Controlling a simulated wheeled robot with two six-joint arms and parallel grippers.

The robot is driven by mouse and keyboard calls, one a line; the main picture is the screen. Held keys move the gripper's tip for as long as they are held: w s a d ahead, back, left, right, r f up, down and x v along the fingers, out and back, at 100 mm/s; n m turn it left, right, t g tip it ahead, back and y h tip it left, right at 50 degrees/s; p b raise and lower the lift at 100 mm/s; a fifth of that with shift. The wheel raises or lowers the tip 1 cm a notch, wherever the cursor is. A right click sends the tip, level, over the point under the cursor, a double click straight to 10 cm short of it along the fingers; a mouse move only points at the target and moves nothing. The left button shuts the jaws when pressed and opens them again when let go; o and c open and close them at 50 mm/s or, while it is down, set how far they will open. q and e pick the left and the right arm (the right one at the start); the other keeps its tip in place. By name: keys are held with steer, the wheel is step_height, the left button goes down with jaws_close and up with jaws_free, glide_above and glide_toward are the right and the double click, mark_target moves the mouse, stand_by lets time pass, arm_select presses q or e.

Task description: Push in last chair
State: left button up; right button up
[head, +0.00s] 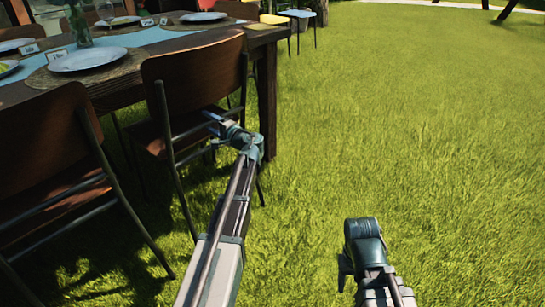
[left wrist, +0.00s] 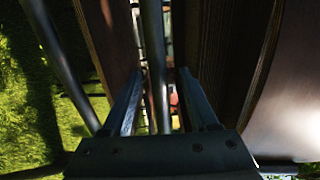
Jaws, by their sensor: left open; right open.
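A chair with a brown wooden back (head: 205,75) and dark metal legs stands at the near side of the dark wooden table (head: 262,35), close to its right corner. My left gripper (head: 213,122) is at the lower back of this chair, by its frame. In the left wrist view my left gripper (left wrist: 160,100) is open, with a metal bar (left wrist: 154,60) of the chair showing between its fingers; contact is unclear. My right gripper (head: 362,243) is low over the grass, away from the chair; its fingers are mostly hidden.
Another brown chair (head: 45,150) stands to the left, close to this one. Plates (head: 88,59), place cards and a vase (head: 80,25) are on the table. A blue-seated chair (head: 297,13) stands at the far side. Open grass (head: 430,120) lies to the right.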

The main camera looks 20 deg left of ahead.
arm_select(q)
steer(key=v, duration=1.2)
stand_by(0.3)
steer(key=s+d+f+g+h+p, duration=0.1)
steer(key=s+d+g+h+p, duration=0.2)
steer(key=s+d+h+p, duration=0.9)
steer(key=s+d+f+g+h+p, duration=0.3)
steer(key=s+d+p, duration=0.4)
steer(key=s+d, duration=1.05)
steer(key=w+d+r+p, duration=0.1)
steer(key=d+r+p, duration=0.1)
steer(key=r+p, duration=1.6)
steer(key=w+d+r+g+p, duration=0.1)
steer(key=w+d+r+p, duration=0.1)
steer(key=r+p, duration=1.7)
steer(key=shift+w+r+n, duration=0.25)
steer(key=shift+r+n, duration=0.05)
steer(key=shift+r, duration=0.5)
